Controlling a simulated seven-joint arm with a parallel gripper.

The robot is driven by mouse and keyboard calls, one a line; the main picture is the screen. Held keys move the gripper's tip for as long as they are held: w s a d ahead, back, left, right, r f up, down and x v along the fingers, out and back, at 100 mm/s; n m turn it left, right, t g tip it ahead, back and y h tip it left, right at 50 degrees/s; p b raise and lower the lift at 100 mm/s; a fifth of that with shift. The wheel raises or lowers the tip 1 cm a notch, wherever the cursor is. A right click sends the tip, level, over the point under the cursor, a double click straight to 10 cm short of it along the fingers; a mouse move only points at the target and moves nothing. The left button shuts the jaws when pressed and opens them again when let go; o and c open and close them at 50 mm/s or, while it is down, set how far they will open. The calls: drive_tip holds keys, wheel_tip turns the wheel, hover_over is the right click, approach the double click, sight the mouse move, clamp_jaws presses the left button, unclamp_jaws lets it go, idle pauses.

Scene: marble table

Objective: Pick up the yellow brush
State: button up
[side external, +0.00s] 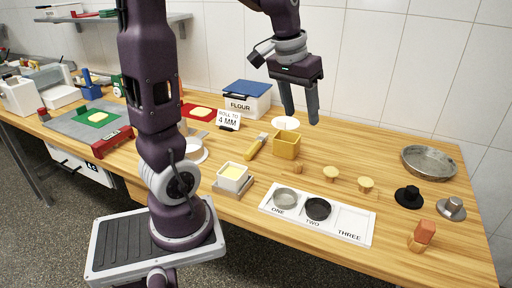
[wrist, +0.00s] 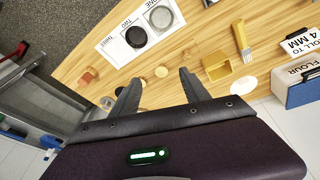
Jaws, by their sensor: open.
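The yellow brush (side external: 254,148) lies on the wooden table near its middle, its pale bristle end pointing toward the back right. It also shows in the wrist view (wrist: 240,36), at upper right, with nothing touching it. My gripper (side external: 301,116) is open and empty, above the back part of the table. It is to the right of the brush and higher. In the wrist view its two dark fingers (wrist: 158,80) are spread apart, well to the left of the brush.
A yellow open box (side external: 287,147) stands just right of the brush. A white disc (side external: 285,122) lies behind it. A FLOUR box (side external: 247,103) and a "4 MM" sign (side external: 228,121) stand behind the brush. A white labelled tray (side external: 350,226) and a butter-coloured container (side external: 232,178) are in front.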

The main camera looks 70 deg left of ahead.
drive_tip(key=w+a+f+n+g, duration=0.1)
drive_tip(key=w+a+f+n, duration=0.1)
drive_tip(key=a+f, duration=0.5)
drive_tip(key=n+g, duration=0.2)
drive_tip(key=n, duration=0.1)
hover_over(253, 146)
drive_tip(key=f, duration=1.1)
drive_tip(key=shift+w, duration=0.35)
drive_tip(key=f, duration=0.7)
drive_tip(key=shift+s+f, duration=0.25)
drive_tip(key=shift+s, duration=0.05)
clamp_jaws()
